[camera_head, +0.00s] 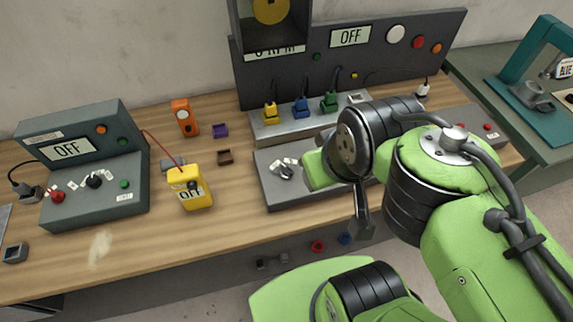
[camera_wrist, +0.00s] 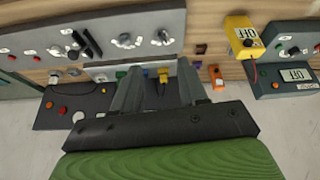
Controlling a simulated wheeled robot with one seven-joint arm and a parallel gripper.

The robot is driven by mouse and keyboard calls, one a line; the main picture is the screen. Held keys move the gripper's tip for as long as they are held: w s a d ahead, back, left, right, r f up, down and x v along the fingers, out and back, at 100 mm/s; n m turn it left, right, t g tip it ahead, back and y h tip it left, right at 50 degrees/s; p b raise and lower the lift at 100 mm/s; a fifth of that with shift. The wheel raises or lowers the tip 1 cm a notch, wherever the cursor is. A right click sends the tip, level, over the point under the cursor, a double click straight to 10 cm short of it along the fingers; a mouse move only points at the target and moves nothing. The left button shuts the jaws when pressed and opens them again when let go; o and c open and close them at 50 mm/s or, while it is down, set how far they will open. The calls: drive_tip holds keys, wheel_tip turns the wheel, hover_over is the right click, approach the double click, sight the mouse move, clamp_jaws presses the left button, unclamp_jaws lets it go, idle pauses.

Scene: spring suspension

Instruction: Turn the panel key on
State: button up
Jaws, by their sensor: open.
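A long grey control panel (camera_head: 275,190) lies flat on the bench, partly hidden by my arm in the head view. It carries a grey turn-knob (camera_head: 284,172) with white labels. In the wrist view the same panel (camera_wrist: 105,15) shows two grey knobs (camera_wrist: 125,41) and (camera_wrist: 161,38), and a long black handle (camera_wrist: 88,40). I cannot tell for sure which is the key. The back panel display (camera_head: 350,37) reads OFF. My gripper (camera_wrist: 157,88) is open and empty, its two fingers apart above the bench; my arm mostly hides it in the head view.
Yellow, blue and green plugs (camera_head: 301,105) stand on a raised block behind the panel. A yellow meter (camera_head: 190,187) and a grey OFF console (camera_head: 95,160) stand to the left. An orange box (camera_head: 185,117) is behind the meter. The bench front left is mostly clear.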

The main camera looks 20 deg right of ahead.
drive_tip(key=w+n+g+p, duration=0.2)
drive_tip(key=w+p, duration=0.2)
drive_tip(key=w, duration=0.8)
drive_tip(key=n+g+p, duration=0.3)
hover_over(285, 167)
wheel_tip(285, 167, down, 10)
wheel_tip(285, 167, down, 16)
drive_tip(key=shift+w+f, duration=0.1)
drive_tip(key=shift+f, duration=0.05)
clamp_jaws()
